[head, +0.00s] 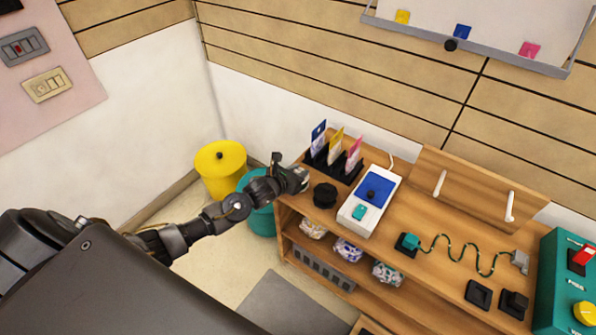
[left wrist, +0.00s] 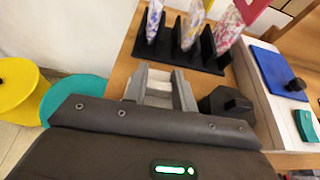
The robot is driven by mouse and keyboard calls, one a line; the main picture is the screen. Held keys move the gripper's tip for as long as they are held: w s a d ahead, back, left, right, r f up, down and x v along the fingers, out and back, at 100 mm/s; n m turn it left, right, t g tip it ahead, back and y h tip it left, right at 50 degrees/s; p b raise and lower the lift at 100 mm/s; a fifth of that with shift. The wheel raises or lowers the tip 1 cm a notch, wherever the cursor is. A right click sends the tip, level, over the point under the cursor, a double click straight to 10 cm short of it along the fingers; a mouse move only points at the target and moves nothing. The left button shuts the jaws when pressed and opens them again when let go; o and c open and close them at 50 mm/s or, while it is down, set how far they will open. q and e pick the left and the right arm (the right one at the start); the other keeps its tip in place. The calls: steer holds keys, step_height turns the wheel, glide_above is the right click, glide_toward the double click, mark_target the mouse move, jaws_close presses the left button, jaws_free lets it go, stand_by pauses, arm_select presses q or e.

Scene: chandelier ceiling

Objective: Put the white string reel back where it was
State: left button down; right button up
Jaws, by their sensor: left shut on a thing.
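My left gripper (head: 299,178) is over the left end of the wooden bench (head: 415,205), left of the black round knob-like object (head: 325,195). In the left wrist view my left gripper (left wrist: 160,88) is shut on a small pale thing between its fingers. The pale thing looks like the white string reel, but the fingers hide most of it and its shape is unclear. No other white reel shows plainly. My right gripper is not in view.
A black rack (head: 333,165) with upright packets stands behind the gripper. A white device with a blue panel (head: 370,200) is to the right. Yellow (head: 219,165) and teal (head: 262,218) round containers stand left. Patterned packs (head: 348,249) sit on the shelf below.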

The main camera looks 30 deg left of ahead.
arm_select(q)
steer(key=c, duration=1.1)
jaws_free()
steer(key=shift+c, duration=0.2)
steer(key=shift+r, duration=0.2)
steer(key=v, duration=1.2)
steer(key=shift+f, duration=0.15)
steer(key=s+a+f+n+g+y, duration=0.1)
steer(key=s+a+f+n+g, duration=0.15)
steer(key=f+n, duration=0.5)
steer(key=s+a+f+n+g+y, duration=0.15)
steer(key=s+f+n, duration=0.25)
steer(key=f, duration=0.7)
steer(key=s+a+f+n+g+y, duration=0.1)
steer(key=s+a+f+n, duration=0.25)
steer(key=f+n, duration=0.4)
steer(key=s+d+f+n+g, duration=0.2)
steer(key=s+f+n, duration=0.3)
steer(key=s, duration=0.6)
steer(key=s+d+f+n+g, duration=0.2)
steer(key=s+f+n, duration=0.3)
steer(key=s+f, duration=0.3)
steer(key=s+d+f+n+g+h, duration=0.1)
steer(key=s+d+f+n+g, duration=0.2)
steer(key=s, duration=1.1)
step_height(320, 180, down, 5)
steer(key=n, duration=0.3)
steer(key=shift+r, duration=0.15)
